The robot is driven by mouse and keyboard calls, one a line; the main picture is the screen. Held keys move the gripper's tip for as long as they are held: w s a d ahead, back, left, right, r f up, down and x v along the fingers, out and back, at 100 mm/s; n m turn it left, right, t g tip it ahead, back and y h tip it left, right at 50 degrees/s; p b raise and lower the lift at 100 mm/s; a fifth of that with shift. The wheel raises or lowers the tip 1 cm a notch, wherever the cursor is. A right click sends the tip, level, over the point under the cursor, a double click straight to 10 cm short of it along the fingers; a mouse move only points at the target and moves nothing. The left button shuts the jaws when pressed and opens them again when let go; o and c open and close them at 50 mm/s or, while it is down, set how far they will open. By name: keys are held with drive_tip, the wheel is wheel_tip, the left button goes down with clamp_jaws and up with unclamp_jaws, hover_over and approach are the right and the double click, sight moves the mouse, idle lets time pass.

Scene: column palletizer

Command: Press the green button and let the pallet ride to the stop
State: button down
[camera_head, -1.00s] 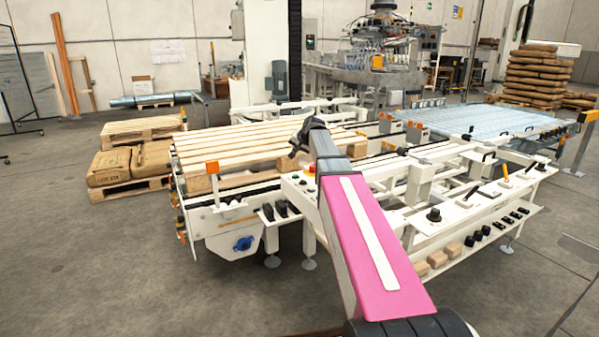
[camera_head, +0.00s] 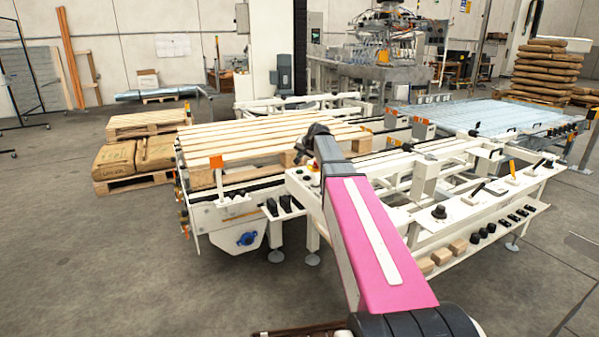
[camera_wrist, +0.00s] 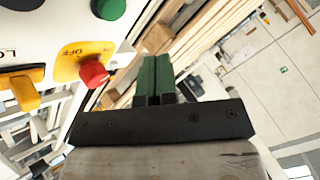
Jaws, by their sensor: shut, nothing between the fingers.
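The green button (camera_wrist: 110,8) shows at the top edge of the wrist view, partly cut off, on a white panel. A red knob (camera_wrist: 94,73) on a yellow plate marked OFF sits below it. My gripper (camera_wrist: 155,68) is shut and empty; its green fingertips are together, to the right of the red knob and apart from the green button in the picture. In the head view, my gripper's tip is mostly hidden by my arm. The wooden pallet (camera_head: 250,137) lies on the white conveyor (camera_head: 226,215), behind the control panel. I cannot identify the stop.
An orange block (camera_head: 216,161) stands on a post at the conveyor's near edge. A shelf with wooden blocks (camera_head: 441,257) and black knobs runs along the right machine. Stacked pallets with sacks (camera_head: 114,160) stand at left. The floor at front left is clear.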

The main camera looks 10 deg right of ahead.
sight(301, 170)
drive_tip(key=shift+f, duration=1.95)
drive_tip(key=shift+f, duration=0.1)
idle(0.5)
drive_tip(key=shift+f, duration=0.3)
